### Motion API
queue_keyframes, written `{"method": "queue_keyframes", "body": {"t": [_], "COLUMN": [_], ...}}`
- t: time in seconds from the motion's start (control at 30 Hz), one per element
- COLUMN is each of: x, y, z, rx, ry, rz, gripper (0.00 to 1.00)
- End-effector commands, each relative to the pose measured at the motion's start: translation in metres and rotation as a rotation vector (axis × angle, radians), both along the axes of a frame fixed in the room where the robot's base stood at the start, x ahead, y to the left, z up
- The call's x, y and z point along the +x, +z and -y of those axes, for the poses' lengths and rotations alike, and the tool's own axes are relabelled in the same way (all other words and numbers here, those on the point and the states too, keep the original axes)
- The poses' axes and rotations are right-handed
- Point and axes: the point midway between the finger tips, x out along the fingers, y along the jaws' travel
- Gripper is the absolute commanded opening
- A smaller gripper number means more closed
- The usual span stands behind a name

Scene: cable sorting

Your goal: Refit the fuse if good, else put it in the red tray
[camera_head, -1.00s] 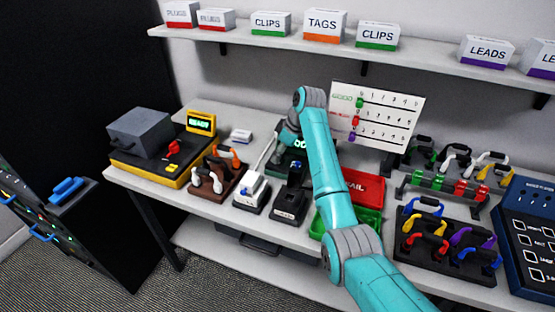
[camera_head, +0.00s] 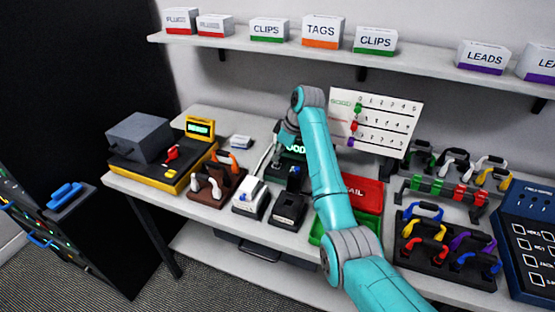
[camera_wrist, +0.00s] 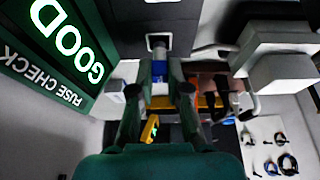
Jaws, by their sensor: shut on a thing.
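My gripper (camera_wrist: 160,95) is shut on a small fuse (camera_wrist: 159,69) with a blue band and a pale body. The fuse points at a pale square-framed opening (camera_wrist: 158,42) ahead of the fingertips; I cannot tell whether its tip is inside. The fuse checker (camera_wrist: 70,50) beside it shows a lit green GOOD and the words FUSE CHECK. In the head view the checker (camera_head: 296,150) is partly behind my arm, and its visible letters read OOD. The red tray (camera_head: 365,189), its label partly hidden to AIL, lies right of my arm.
A green tray (camera_head: 371,226) sits in front of the red one. A white unit (camera_head: 249,197) and a black unit (camera_head: 288,208) stand close left of my arm. A yellow-and-black tester (camera_head: 150,167) is far left. A cable rack (camera_head: 447,250) stands right.

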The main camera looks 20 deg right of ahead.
Motion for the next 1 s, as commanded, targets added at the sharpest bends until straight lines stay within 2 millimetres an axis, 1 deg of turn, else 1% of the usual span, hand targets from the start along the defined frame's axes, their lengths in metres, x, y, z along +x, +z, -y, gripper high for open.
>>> {"method": "queue_keyframes", "body": {"t": [0.03, 0.2, 0.4, 0.6, 1.0], "x": [0.001, 0.001, 0.001, 0.000, 0.000], "y": [0.012, 0.045, 0.071, 0.086, 0.106], "z": [0.000, 0.000, 0.000, 0.000, 0.000], "rx": [0.000, 0.000, 0.001, 0.000, 0.000], "ry": [0.000, 0.001, 0.000, 0.000, 0.000], "rz": [0.004, 0.005, 0.002, 0.001, 0.001], "gripper": [0.00, 0.00, 0.00, 0.00, 0.00]}}
